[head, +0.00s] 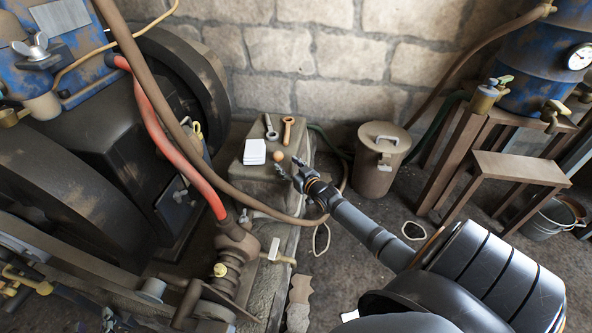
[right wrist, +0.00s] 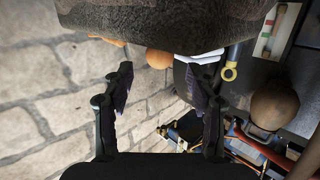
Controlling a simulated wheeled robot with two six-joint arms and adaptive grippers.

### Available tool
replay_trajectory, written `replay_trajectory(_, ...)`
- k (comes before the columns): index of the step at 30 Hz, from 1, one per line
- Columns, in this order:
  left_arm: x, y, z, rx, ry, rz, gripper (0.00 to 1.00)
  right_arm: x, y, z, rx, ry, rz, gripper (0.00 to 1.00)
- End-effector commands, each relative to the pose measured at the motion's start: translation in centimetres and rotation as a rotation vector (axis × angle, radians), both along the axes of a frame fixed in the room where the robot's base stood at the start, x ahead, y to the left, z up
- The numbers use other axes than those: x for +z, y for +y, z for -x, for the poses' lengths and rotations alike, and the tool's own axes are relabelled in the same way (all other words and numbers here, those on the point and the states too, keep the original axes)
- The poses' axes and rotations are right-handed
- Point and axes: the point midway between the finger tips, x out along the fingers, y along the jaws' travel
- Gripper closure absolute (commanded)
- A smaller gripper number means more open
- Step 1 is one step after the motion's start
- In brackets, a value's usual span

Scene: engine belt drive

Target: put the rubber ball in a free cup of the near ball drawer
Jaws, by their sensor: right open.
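The orange-brown rubber ball (head: 279,156) rests on the stone block beside a white stack. In the right wrist view the ball (right wrist: 158,58) shows beyond the fingertips, roughly between the two fingers. My right gripper (head: 290,172) is just right of and nearer than the ball, with its fingers apart and nothing between them; it also shows in the right wrist view (right wrist: 168,80). A small dark part at the bottom left edge may be my left gripper (head: 108,319); its jaws cannot be made out. I cannot pick out the near ball drawer or its cups in either view.
The stone block (head: 240,180) also carries a white stack (head: 255,152), a grey wrench-like part (head: 270,127) and an orange-brown one (head: 287,130). A red hose (head: 160,130) and brown hoses hang on the left by the engine. A lidded bin (head: 376,165) stands right of the block.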

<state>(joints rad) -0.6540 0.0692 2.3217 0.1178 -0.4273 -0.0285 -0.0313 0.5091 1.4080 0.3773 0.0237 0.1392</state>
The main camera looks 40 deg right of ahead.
Motion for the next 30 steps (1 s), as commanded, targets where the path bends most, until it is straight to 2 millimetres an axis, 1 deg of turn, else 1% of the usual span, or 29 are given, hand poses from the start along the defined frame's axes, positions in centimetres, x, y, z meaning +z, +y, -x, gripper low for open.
replay_trajectory(3,-2.8,-0.1,1.7,-0.006,0.134,0.003,0.6,0.2,0.0,0.3,0.0,0.001,0.0,0.43)
replay_trajectory(6,-5.2,-0.3,3.3,-0.012,0.249,0.005,0.6,0.2,0.0,0.6,0.0,0.001,0.0,0.43)
replay_trajectory(8,-6.6,-0.4,4.5,-0.016,0.316,0.007,0.6,0.3,0.1,0.7,0.0,0.001,0.0,0.43)
replay_trajectory(12,-9.4,-0.6,7.4,-0.027,0.472,0.012,0.6,0.3,0.1,1.1,0.0,0.001,-0.001,0.43)
replay_trajectory(15,-11.2,-0.8,9.7,-0.035,0.583,0.015,0.6,0.3,0.1,1.3,0.0,0.001,-0.001,0.43)
replay_trajectory(21,-14.0,-1.2,14.6,-0.053,0.794,0.022,0.6,0.4,0.1,1.8,0.0,0.002,-0.001,0.43)
replay_trajectory(22,-13.6,-1.1,14.9,-0.055,0.817,0.019,0.6,0.7,0.2,2.1,0.0,0.003,-0.001,0.43)
replay_trajectory(23,-12.5,-0.9,14.7,-0.055,0.837,0.008,0.6,1.1,0.2,2.5,0.0,0.004,-0.001,0.43)
replay_trajectory(24,-11.9,-0.7,14.8,-0.054,0.867,-0.002,0.6,1.1,0.3,3.0,0.0,0.004,-0.002,0.43)
replay_trajectory(27,-11.0,-0.3,15.2,-0.049,0.928,-0.023,0.6,1.1,0.3,3.9,0.0,0.003,-0.002,0.43)
replay_trajectory(30,-10.6,0.0,15.4,-0.045,0.965,-0.034,0.6,0.9,0.4,4.5,0.0,0.002,-0.001,0.43)
